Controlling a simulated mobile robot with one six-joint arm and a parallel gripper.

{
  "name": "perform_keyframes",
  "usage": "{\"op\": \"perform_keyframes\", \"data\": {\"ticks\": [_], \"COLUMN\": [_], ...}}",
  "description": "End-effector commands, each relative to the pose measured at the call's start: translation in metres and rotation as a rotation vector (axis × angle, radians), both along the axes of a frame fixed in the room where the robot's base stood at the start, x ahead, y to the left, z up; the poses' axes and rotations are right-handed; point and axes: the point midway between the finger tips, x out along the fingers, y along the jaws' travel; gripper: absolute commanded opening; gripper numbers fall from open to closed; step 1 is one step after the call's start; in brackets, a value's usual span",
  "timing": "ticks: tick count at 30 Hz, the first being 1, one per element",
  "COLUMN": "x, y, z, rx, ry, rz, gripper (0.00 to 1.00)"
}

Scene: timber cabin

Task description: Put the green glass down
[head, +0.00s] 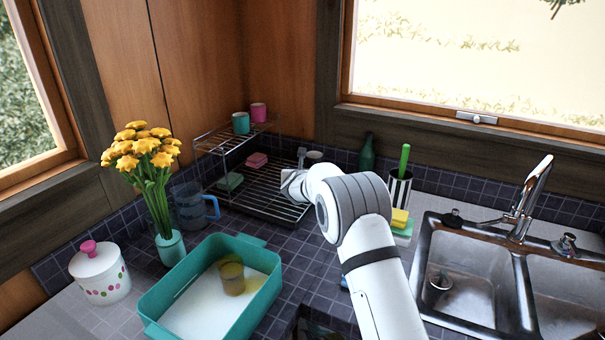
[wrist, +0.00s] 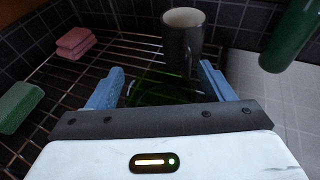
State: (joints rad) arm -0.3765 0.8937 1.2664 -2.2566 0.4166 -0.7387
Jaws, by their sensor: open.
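My gripper (wrist: 161,72) is open, its two blue fingers spread apart low over the wire dish rack (wrist: 70,75). A dark green, see-through shape (wrist: 165,90), which looks like the green glass, shows between the fingers at rack level. Its lower part is hidden by my gripper body, and I cannot tell whether it touches a finger. A dark grey mug (wrist: 182,42) stands just beyond it. In the head view my arm reaches over the right side of the rack (head: 262,190), and the green glass cannot be made out there.
Pink (wrist: 76,43) and green (wrist: 18,106) sponges lie on the rack. A green bottle (head: 366,153) and striped holder (head: 398,190) stand to its right. A teal basin (head: 157,328) holding an amber cup (head: 232,280) is in front. The sink (head: 465,270) is at right.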

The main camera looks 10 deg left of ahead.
Motion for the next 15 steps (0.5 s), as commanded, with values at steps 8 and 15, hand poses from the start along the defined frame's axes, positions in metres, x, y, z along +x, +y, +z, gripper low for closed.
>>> {"op": "perform_keyframes", "data": {"ticks": [8, 15], "x": [-0.015, -0.057], "y": [0.001, -0.001], "z": [0.005, 0.018], "rx": [0.001, 0.001], "ry": [0.0, -0.001], "rz": [0.002, 0.003], "gripper": [0.75, 0.75]}}
